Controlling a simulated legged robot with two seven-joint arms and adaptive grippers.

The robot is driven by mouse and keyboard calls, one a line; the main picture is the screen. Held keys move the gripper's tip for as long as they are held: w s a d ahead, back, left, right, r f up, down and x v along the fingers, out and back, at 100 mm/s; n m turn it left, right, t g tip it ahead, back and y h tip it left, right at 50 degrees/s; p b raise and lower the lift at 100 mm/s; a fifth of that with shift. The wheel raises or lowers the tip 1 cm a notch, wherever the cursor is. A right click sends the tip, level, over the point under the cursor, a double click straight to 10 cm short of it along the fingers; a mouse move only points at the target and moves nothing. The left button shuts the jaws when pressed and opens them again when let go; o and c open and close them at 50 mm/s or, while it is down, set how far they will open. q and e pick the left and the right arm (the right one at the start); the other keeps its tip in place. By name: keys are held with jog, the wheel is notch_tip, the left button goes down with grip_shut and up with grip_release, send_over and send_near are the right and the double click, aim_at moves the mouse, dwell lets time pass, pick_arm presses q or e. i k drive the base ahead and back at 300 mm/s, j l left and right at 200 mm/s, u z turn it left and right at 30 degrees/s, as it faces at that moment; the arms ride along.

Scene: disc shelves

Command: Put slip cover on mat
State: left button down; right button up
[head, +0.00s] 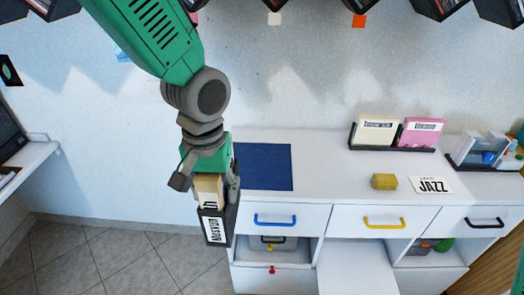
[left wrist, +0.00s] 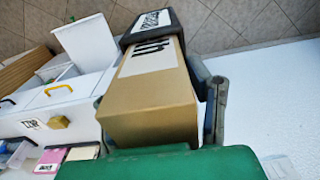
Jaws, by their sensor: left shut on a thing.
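My left gripper (head: 205,185) is shut on a tan box (head: 209,191) with black lettering. A black cover (head: 217,226) with a white label is at the box's lower end, and appears to sit around it. In the left wrist view the tan box (left wrist: 150,95) lies between the fingers, with the black cover (left wrist: 150,25) at its far end. The dark blue mat (head: 268,167) lies flat on the left end of the white cabinet top, and nothing shows on it. The gripper hangs by its left edge and hides part of that side. My right gripper is not in view.
A yellow sponge-like block (head: 384,181) and a JAZZ card (head: 432,185) lie on the cabinet top. Black racks with sleeves (head: 376,130) stand at the back. Drawers with blue (head: 274,220), yellow and black handles are below. The top between mat and sponge is clear.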

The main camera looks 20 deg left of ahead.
aim_at(260, 168)
jog(key=i, duration=0.9)
